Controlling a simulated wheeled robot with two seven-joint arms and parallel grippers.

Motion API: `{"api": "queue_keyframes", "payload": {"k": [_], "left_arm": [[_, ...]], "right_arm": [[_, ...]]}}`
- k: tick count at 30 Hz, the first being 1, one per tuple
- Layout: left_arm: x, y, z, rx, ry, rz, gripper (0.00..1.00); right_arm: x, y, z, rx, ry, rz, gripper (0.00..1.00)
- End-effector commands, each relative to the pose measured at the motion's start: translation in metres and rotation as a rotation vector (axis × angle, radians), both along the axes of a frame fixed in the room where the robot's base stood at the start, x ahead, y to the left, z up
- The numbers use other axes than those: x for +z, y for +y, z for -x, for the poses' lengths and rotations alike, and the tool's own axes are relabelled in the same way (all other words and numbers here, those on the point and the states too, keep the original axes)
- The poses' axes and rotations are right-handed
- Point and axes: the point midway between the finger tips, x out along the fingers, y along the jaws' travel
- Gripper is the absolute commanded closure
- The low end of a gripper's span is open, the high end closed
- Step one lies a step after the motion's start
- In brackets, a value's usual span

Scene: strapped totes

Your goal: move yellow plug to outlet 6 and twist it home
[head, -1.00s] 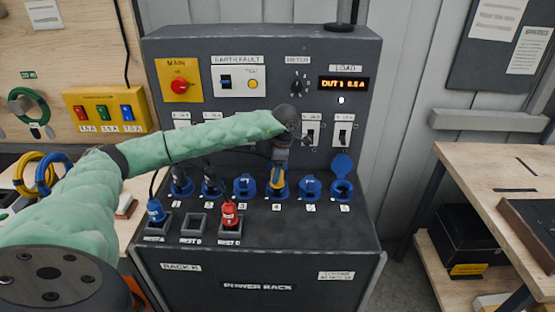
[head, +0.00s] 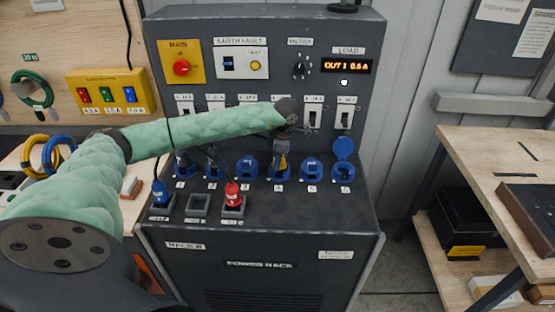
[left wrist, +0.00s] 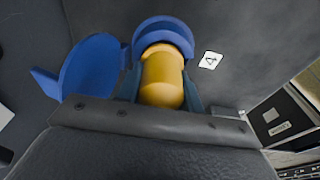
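The yellow plug (head: 282,162) stands in outlet 4 (head: 278,174) on the rack's sloped panel. In the left wrist view the plug (left wrist: 162,80) shows between both fingers, with the blue outlet rim around its far end and a "4" label beside it. My left gripper (head: 284,150) reaches down over it; its fingers (left wrist: 160,97) lie against both sides of the plug. Outlet 6 (head: 343,173) is at the right end of the row, its round blue lid (head: 343,148) raised, with no plug in it. My right gripper is not in view.
Outlet 5 (head: 312,170) lies between outlets 4 and 6. Dark plugs sit in outlets 1 and 2 (head: 213,165). A blue plug (head: 160,192) and a red plug (head: 233,192) stand in the front nests; the middle nest (head: 197,204) is empty. Breaker switches (head: 345,116) stand behind the outlets.

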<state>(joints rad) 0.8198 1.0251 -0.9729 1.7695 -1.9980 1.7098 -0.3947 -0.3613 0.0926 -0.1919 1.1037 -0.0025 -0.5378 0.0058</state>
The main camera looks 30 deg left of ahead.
Motion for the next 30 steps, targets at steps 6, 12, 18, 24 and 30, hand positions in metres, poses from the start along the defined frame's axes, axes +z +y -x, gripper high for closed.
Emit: {"api": "queue_keyframes", "payload": {"k": [6,12,18,24,30], "left_arm": [[-0.002,0.000,0.000,0.040,0.001,0.001,0.90],[-0.002,-0.001,0.001,0.157,0.001,0.000,0.90],[-0.001,-0.001,0.001,0.250,0.001,0.000,0.90],[0.000,-0.001,0.002,0.263,0.001,0.000,0.90],[-0.001,-0.001,0.001,0.281,0.001,0.001,0.90]], "right_arm": [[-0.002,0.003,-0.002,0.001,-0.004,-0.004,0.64],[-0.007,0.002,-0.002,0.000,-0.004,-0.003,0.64],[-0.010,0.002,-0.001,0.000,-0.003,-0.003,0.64],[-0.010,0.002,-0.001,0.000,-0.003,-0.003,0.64],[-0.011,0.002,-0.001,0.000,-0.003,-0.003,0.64]]}}
